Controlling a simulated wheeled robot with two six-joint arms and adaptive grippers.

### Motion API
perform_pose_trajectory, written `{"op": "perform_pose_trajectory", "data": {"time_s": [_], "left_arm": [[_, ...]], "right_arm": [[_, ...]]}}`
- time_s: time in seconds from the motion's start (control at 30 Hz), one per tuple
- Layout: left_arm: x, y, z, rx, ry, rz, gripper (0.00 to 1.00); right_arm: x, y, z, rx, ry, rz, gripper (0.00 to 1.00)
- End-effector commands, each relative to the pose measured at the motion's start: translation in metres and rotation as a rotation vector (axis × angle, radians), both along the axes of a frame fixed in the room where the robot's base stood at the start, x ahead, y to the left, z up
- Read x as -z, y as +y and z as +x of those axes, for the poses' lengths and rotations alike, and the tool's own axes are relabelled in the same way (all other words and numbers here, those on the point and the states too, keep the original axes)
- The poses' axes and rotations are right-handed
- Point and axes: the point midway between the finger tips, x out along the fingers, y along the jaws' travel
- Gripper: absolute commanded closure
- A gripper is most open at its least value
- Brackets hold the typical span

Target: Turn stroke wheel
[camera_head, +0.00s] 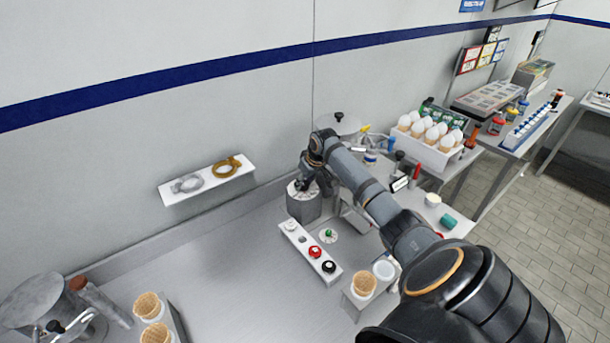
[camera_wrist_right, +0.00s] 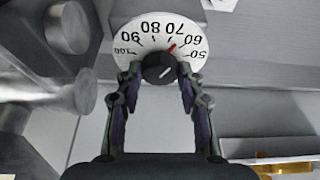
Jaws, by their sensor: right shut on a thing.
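In the head view the dial sits on a grey block (camera_head: 303,208) near the back wall, mostly hidden by my wrist. My right gripper (camera_wrist_right: 160,72) is shut on the knob, one finger at each side; in the head view it is over the block (camera_head: 302,186). My left gripper is out of view.
A control strip (camera_head: 311,252) with red and black knobs lies in front of the block. A wall shelf (camera_head: 207,182) holds a grey and a gold ring. Waffle cones (camera_head: 148,305) stand front left, another (camera_head: 363,284) by my right arm. The steel table's middle is clear.

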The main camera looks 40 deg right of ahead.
Motion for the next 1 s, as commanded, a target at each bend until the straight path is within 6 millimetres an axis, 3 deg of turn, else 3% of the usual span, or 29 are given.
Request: {"op": "perform_pose_trajectory", "data": {"time_s": [0.1, 0.4, 1.0], "left_arm": [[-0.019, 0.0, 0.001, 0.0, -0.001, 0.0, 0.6], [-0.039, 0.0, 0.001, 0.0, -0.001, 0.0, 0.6], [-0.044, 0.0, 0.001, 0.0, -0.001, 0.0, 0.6]], "right_arm": [[-0.006, 0.002, 0.0, 0.078, 0.0, 0.002, 0.93], [-0.004, 0.002, 0.001, 0.236, -0.001, 0.002, 0.93], [-0.001, 0.002, 0.001, 0.297, -0.003, -0.001, 0.93]]}}
